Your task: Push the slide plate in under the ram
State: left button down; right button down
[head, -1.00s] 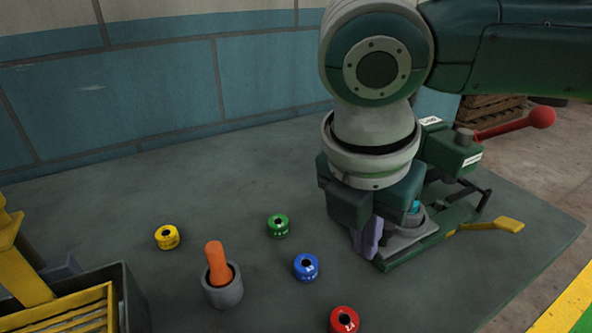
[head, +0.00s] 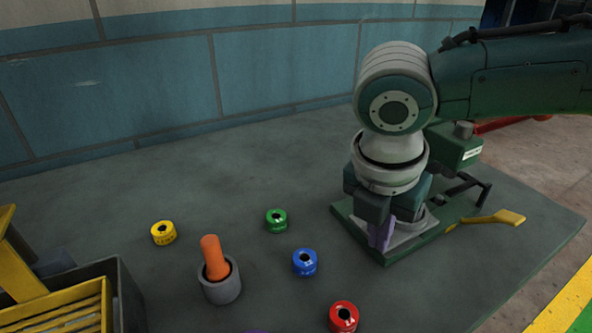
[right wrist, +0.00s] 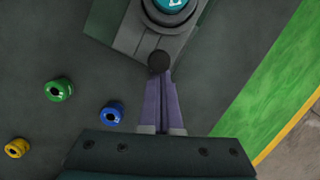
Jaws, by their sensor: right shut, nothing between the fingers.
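The grey slide plate (head: 408,236) lies low on the green press base (head: 384,259), mostly hidden by my right gripper. In the right wrist view the plate (right wrist: 178,44) has a dark round knob (right wrist: 160,62) at its near edge and a round holder with a teal-topped piece (right wrist: 170,5). My right gripper (head: 382,240) points down, purple fingers shut and empty. In the wrist view its fingertips (right wrist: 158,80) are at the knob; contact is unclear. The press head (head: 455,150) stands behind; the ram is hidden by my arm. My left gripper is not identifiable.
Yellow (head: 163,233), green (head: 276,221), blue (head: 304,262) and red (head: 343,317) ring pieces and a grey cup (head: 221,288) with an orange peg stand left of the press. A yellow lever (head: 495,218) sticks out right. A purple sliver shows at the bottom edge.

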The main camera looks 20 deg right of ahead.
aim_at(428, 218)
jog(key=d, duration=0.6)
jog(key=d+p, duration=0.1)
jog(key=d, duration=0.2)
jog(key=shift+w+d, duration=0.3)
jog(key=shift+w, duration=0.05)
